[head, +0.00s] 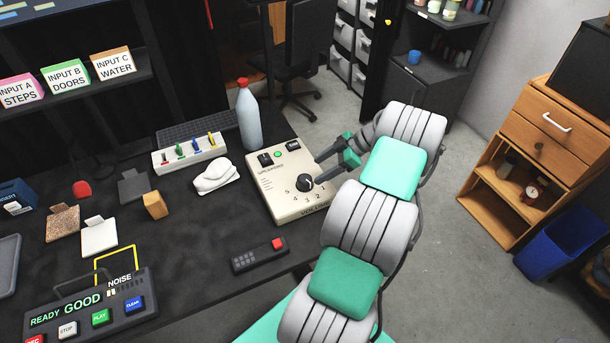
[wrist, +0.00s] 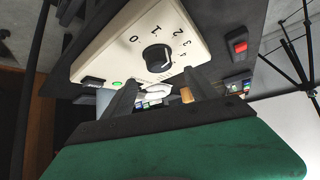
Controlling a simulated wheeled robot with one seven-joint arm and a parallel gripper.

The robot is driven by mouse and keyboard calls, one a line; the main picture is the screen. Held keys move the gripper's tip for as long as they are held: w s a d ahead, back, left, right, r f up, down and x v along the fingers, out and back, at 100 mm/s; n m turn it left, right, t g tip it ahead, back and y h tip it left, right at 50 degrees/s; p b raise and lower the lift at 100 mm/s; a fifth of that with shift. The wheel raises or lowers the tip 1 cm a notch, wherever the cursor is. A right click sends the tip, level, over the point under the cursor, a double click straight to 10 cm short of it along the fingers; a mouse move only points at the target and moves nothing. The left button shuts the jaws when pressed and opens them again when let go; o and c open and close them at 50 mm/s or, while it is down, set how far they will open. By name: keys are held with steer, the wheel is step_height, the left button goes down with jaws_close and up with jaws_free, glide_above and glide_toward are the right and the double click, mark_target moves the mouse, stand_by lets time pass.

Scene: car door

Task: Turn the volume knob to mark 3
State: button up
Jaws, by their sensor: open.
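The volume knob (head: 304,182) is a round black dial on a cream speaker box (head: 276,165) at the table's right edge. It also shows in the wrist view (wrist: 157,57), with numbers printed in an arc around it. I cannot clearly tell which mark the knob points to. My gripper (head: 319,167) is open, reaching in from the right, with its dark fingers just beside the knob. In the wrist view, the two fingers of my gripper (wrist: 160,90) are spread apart, with nothing between them, and the knob appears beyond their tips.
The box has a green light (head: 278,154) and dark switches at its far end. A bottle (head: 248,117) stands behind it. A white mouse-like object (head: 214,176) lies to its left and a dark remote with a red button (head: 258,256) in front. Open floor lies to the right.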

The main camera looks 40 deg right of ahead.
mark_target(305, 179)
steer(key=p+x, duration=0.1)
steer(key=x, duration=0.6)
steer(key=shift+w+a+f+p, duration=0.2)
steer(key=shift+f+p, duration=0.1)
steer(key=c, duration=1.4)
